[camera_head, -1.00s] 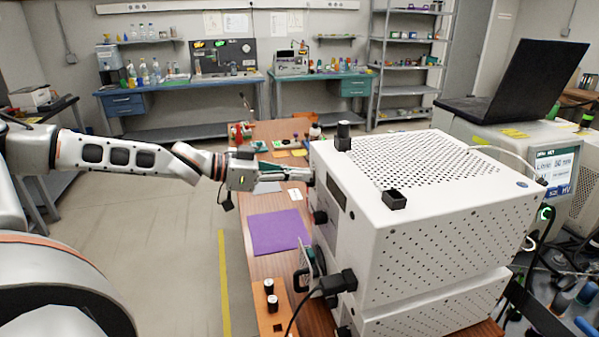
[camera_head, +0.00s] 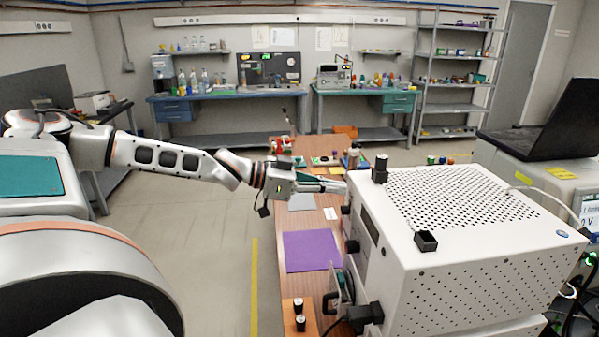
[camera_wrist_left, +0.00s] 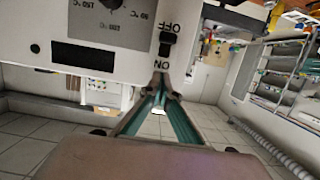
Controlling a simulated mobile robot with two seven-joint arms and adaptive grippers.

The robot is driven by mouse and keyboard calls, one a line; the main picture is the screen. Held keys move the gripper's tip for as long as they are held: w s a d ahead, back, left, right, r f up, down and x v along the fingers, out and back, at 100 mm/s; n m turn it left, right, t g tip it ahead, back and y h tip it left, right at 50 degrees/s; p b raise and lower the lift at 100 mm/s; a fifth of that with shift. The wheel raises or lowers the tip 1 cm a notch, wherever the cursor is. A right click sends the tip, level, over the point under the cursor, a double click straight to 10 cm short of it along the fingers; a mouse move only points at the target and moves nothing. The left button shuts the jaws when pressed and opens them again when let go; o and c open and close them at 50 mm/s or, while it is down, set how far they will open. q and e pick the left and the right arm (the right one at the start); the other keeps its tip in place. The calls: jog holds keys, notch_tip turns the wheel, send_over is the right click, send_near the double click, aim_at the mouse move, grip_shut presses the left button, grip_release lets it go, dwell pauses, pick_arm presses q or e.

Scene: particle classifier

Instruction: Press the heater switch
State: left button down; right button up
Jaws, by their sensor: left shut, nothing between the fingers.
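A white perforated box (camera_head: 480,262) stands on the wooden table. In the left wrist view, its panel (camera_wrist_left: 140,65) shows upside down. A black rocker switch (camera_wrist_left: 167,46) sits there between the printed words OFF and ON. No label naming it as the heater switch is readable. My left gripper (camera_head: 343,187) is shut and empty, with its tips at the far end of the box's left face. In the left wrist view, the closed fingertips (camera_wrist_left: 161,84) lie just below the switch and the word ON. I cannot tell whether they touch the panel. My right gripper is not in view.
A purple mat (camera_head: 312,251) lies on the table left of the box. A black laptop (camera_head: 550,125) stands on equipment at the right. Open floor lies left of the table.

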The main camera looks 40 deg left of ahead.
pick_arm(q)
jog(key=shift+s+a+r+p, duration=0.2)
jog(key=shift+s+a+p, duration=0.2)
jog(key=shift+a, duration=0.1)
jog(key=v, duration=0.8)
jog(key=shift+s, duration=0.2)
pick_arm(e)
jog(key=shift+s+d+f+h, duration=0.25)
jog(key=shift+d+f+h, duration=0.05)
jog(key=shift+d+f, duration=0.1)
pick_arm(q)
jog(key=shift+f, duration=0.1)
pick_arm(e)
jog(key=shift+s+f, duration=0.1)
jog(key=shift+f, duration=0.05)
